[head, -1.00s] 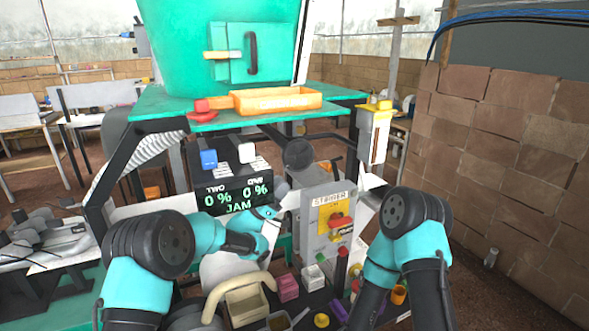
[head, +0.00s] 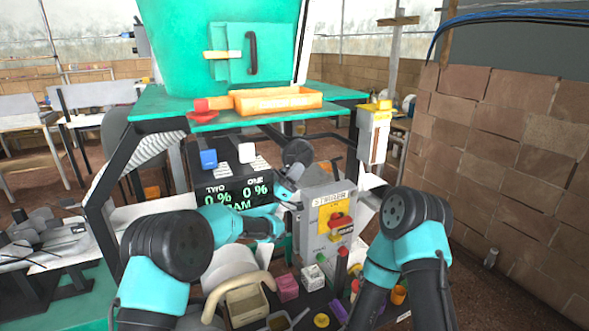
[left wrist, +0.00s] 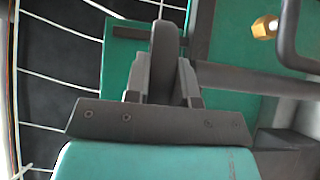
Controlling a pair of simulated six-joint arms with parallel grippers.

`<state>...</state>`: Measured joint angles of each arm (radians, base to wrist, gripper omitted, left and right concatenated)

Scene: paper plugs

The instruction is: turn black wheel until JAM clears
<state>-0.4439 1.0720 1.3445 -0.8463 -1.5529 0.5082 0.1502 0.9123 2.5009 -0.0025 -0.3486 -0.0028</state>
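The display (head: 225,190) in the head view reads TWO 0 % and ONE 0 %, and the word JAM is partly covered by my left arm. A dark round part (head: 298,152), possibly the black wheel, stands behind the grey STAMPER box. My left gripper (head: 287,188) reaches up just below this dark part; contact is unclear. In the left wrist view, a dark rounded piece stands between the grey sides of my left gripper (left wrist: 163,80); I cannot tell whether it is held. My right gripper is out of view.
The grey STAMPER box (head: 328,225) with a red and yellow knob stands right of my left gripper. An orange tray (head: 277,100) lies on the green shelf (head: 160,103) above. Small blocks and cups crowd the bench front. A dark bent bar (left wrist: 285,45) shows in the wrist view.

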